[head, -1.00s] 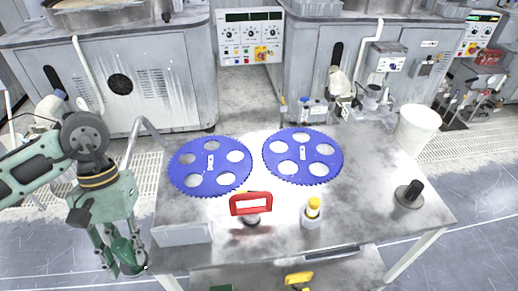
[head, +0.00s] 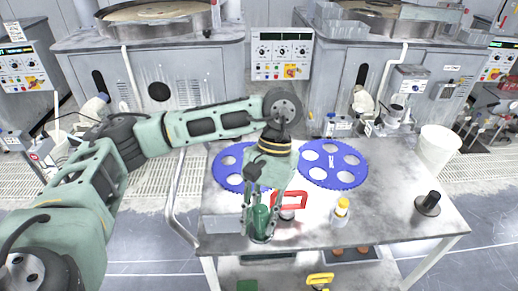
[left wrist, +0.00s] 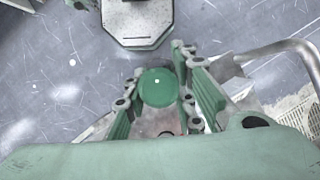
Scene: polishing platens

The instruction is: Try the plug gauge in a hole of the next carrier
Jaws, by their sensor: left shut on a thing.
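My left gripper (head: 261,232) is shut on a green, rounded handle, seemingly the plug gauge (head: 261,216), above the front left part of the table. In the left wrist view the green thing (left wrist: 158,87) sits between the fingers; its lower end is hard to make out. One blue toothed carrier (head: 227,178) with round holes lies behind the gripper, partly hidden by my left arm. The other blue carrier (head: 333,175) lies flat to its right with its holes clear to see. My right gripper is not in view.
A red-framed thing (head: 303,200) stands close right of the gripper. A yellow-topped white bottle (head: 341,214) and a black knob on a round base (head: 429,203) stand farther right. A pale block (head: 222,224) lies at the front left.

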